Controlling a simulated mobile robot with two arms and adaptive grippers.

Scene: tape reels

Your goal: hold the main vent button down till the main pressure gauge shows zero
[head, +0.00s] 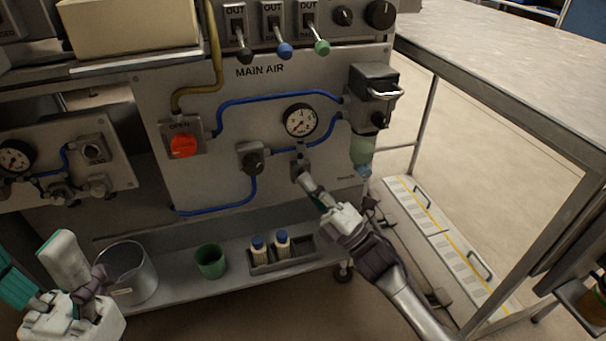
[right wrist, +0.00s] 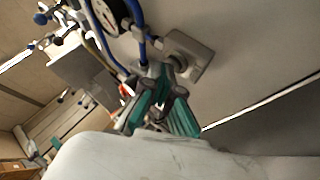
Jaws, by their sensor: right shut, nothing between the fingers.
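The main pressure gauge (head: 299,120) is a round white dial under the MAIN AIR label in the head view. Its needle is too small to read surely. It also shows partly in the right wrist view (right wrist: 108,17). Below it is a small grey vent block (head: 297,161); its plate shows in the right wrist view (right wrist: 193,52). My right gripper (head: 307,183) is shut and empty, its fingertips at the block. The fingers hide the button, so I cannot tell whether it is pressed. My left gripper (head: 35,250) is open and empty at the lower left.
The panel carries an orange-red knob (head: 183,145), a dark valve knob (head: 252,160), blue hoses and a handled filter unit (head: 374,92). A metal pot (head: 130,272), green cup (head: 211,261) and two bottles in a tray stand on the shelf below. A table (head: 510,70) is at right.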

